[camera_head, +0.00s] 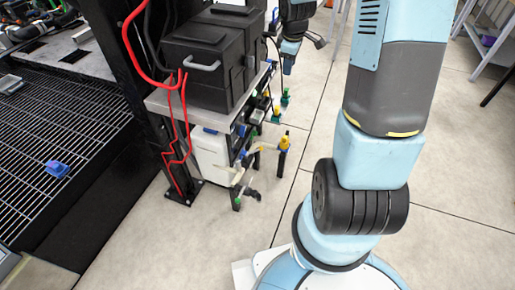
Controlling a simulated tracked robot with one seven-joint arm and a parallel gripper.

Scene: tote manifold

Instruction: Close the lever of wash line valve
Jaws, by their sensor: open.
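Several small valves with coloured parts stick out from the right side of a dark rack under the black cases. One has a yellow top (285,141) on a dark stem, and a green one (285,98) stands farther back. A pale lever-like part (240,178) is at the near end. I cannot tell which is the wash line valve, nor how its lever stands.
Black cases (208,66) sit on the rack's top, with a white container (211,150) below. Red hoses (183,88) run down a black post. A dark grating (60,140) with a blue item (57,169) is at left. Tiled floor (270,190) is clear between the rack and my arm.

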